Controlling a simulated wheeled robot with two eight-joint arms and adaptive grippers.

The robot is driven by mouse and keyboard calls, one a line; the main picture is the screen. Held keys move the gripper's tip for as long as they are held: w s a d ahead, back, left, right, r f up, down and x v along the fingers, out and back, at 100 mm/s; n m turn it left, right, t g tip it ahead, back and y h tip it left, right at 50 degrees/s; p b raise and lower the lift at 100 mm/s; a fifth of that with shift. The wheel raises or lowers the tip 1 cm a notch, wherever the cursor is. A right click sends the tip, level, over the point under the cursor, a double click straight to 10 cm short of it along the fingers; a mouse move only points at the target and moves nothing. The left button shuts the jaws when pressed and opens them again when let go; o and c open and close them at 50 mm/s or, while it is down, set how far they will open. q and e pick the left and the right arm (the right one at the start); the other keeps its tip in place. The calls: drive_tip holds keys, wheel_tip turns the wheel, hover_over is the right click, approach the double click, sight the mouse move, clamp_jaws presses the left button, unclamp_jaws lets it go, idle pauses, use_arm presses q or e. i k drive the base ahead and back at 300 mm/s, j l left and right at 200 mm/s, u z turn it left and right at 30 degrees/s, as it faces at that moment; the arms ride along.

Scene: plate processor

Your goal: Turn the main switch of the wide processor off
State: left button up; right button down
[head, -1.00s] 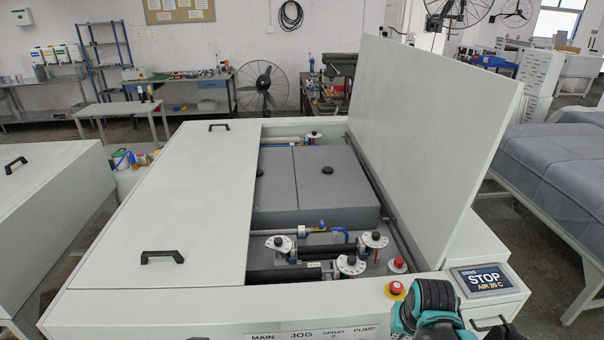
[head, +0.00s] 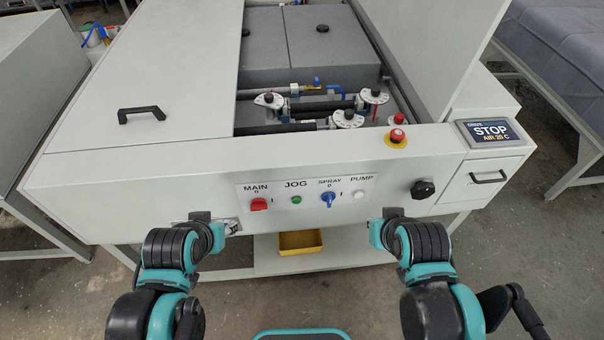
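The wide processor (head: 90,196) fills the middle of the head view, its front panel facing me. Its main switch (head: 259,204) is a red knob under the label MAIN, at the left end of the white control plate (head: 309,189). A 0 stands above the knob and a mark to its right; its exact pointing is too small to tell. My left gripper (head: 231,227) is in front of the panel, left of and below the red knob, apart from it. My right gripper (head: 377,235) is right of and below the plate. The fingers of both are too hidden to tell open from shut.
Beside the main switch are a green JOG button (head: 296,199), a blue SPRAY switch (head: 327,202) and a white PUMP button (head: 359,194). A red emergency stop (head: 397,136), a black knob (head: 423,189) and a STOP display (head: 491,131) are further right. A yellow bin (head: 300,243) sits below.

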sight(259, 204)
drive_tip(key=k+l+z, duration=0.1)
drive_tip(key=k+l, duration=0.15)
drive_tip(key=k+l+z, duration=0.1)
drive_tip(key=l, duration=0.3)
drive_tip(key=k+l+z, duration=0.1)
drive_tip(key=k+l, duration=0.25)
